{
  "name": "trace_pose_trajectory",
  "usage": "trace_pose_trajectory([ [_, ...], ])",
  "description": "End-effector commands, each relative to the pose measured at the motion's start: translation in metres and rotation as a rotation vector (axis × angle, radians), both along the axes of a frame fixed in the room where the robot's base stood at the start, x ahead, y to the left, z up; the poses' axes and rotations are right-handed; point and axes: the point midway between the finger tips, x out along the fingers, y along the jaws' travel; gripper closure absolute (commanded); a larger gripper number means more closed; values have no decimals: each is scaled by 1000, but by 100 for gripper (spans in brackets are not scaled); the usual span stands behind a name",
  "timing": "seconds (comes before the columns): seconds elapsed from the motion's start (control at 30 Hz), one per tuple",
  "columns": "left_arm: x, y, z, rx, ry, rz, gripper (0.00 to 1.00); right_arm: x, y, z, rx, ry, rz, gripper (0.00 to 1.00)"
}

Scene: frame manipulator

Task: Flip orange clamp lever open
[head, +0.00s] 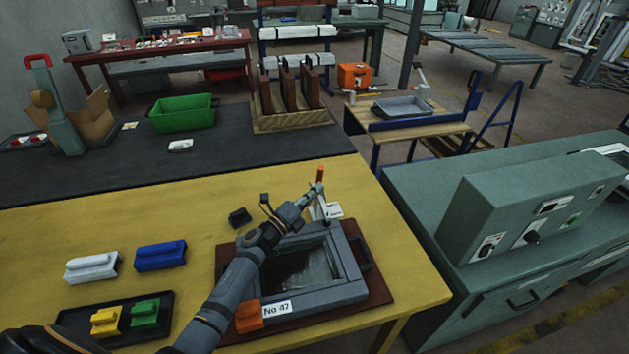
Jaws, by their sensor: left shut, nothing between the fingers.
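A grey rectangular frame (345,262) with a dark, shiny inside lies on a brown base board (378,290) on the yellow table. A small clamp (331,210) stands at the frame's far edge. Its lever has an orange tip (320,173) that points up. My left gripper (315,190) reaches across the frame from the lower left, and its shut fingers are right at the lever, just below the orange tip. Whether they touch it I cannot tell. The gripper and arm hide part of the frame and clamp. My right gripper is out of view.
An orange block (249,316) and a "No 47" label (277,309) are at the frame's near edge. White (92,266) and blue (160,255) blocks lie left, near a black tray (160,326) with yellow and green blocks. A small black object (239,217) sits behind the frame.

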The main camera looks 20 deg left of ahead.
Motion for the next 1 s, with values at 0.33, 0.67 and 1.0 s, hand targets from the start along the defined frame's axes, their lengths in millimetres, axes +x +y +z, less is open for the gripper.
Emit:
trace_pose_trajectory([
  [0.33,19,9,6,0,1,1,100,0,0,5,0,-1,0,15],
  [0.67,19,9,8,-4,6,1,100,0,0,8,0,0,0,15],
  [1.0,23,15,12,-39,58,1,100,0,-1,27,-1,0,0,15],
])
